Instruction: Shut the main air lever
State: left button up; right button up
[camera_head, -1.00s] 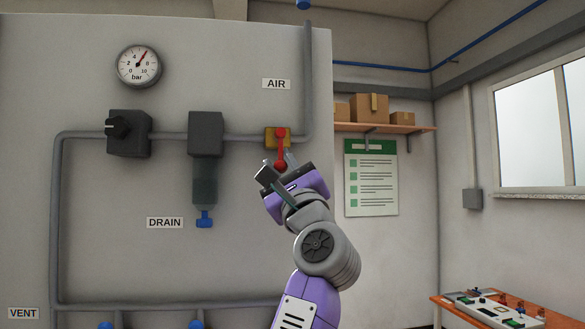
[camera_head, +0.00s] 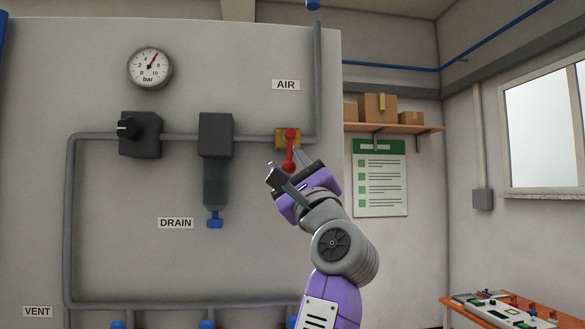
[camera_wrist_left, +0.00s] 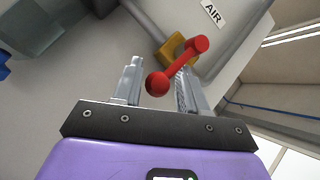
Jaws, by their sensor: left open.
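The red main air lever (camera_head: 290,152) sits on a yellow valve body (camera_head: 281,139) in the pipe below the AIR label. It hangs almost straight down, its round knob (camera_head: 288,167) at the lower end. My left gripper (camera_head: 289,167) is at the lever's lower end, coming from below right. In the left wrist view the gripper (camera_wrist_left: 158,84) is open, and the lever (camera_wrist_left: 178,65) runs slantwise with its knob between the two fingers. The upper part of the lever crosses in front of the right finger. I cannot tell whether a finger touches it. My right gripper is not in view.
A grey pipe (camera_head: 319,80) runs up from the valve. Left of it are a dark filter with a bowl (camera_head: 216,184), a regulator (camera_head: 141,135) and a pressure gauge (camera_head: 150,67). A shelf with boxes (camera_head: 378,107) and a table (camera_head: 520,309) stand at the right.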

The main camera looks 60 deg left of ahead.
pick_arm(q)
jog(key=shift+o, duration=0.9)
jog(key=shift+s+d, duration=0.15)
jog(key=shift+s, duration=0.05)
jog(key=shift+w, duration=0.15)
jog(key=shift+f, duration=0.1)
jog(key=shift+d+f+b, duration=0.25)
jog(key=shift+b, duration=0.15)
jog(key=b+v, duration=0.4)
jog(key=v, duration=0.1)
jog(key=shift+d+f, duration=0.1)
jog(key=shift+d+f+b, duration=0.3)
jog(key=shift+d+b, duration=0.3)
jog(key=shift+d, duration=0.05)
